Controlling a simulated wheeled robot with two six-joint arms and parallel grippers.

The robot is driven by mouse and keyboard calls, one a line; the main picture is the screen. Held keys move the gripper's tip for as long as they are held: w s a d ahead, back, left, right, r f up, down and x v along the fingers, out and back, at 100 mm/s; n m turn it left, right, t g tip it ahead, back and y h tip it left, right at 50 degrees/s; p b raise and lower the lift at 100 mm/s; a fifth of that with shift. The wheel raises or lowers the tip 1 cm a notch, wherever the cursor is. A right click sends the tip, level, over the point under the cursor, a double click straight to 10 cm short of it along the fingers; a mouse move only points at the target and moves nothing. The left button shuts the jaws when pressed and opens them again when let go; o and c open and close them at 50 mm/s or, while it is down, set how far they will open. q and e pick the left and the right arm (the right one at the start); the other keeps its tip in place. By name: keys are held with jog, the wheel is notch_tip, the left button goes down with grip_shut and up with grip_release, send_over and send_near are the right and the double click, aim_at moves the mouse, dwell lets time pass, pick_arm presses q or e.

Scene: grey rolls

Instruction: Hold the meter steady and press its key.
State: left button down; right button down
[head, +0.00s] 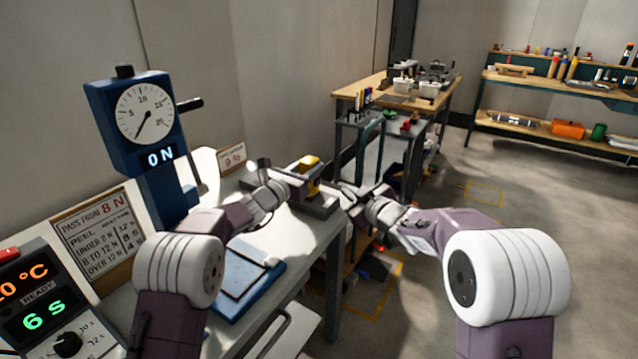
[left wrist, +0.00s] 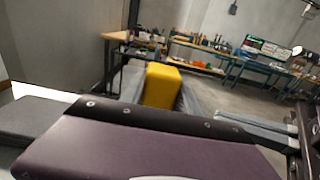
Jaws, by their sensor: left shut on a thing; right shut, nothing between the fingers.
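A yellow boxy thing (head: 309,164), apparently the meter, stands upright at the far end of the white bench. It also shows in the left wrist view (left wrist: 161,85), just past my left gripper's body. My left gripper (head: 294,184) is shut on it, low on its near side; the fingers are small and partly hidden. No key or display can be made out on it. My right gripper (head: 347,192) is shut and empty, to the right of the yellow meter and apart from it, near the bench's right edge.
A blue dial gauge (head: 145,110) reading "0 N" stands at the bench's left. A blue board (head: 246,280) lies on the white bench (head: 300,232). A black timer box (head: 35,310) stands front left. A wooden-topped workbench (head: 372,88) stands behind.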

dwell(0.4)
pick_arm(q)
jog(key=c, duration=0.8)
grip_release()
jog(key=v, duration=1.2)
jog(key=shift+f, duration=0.1)
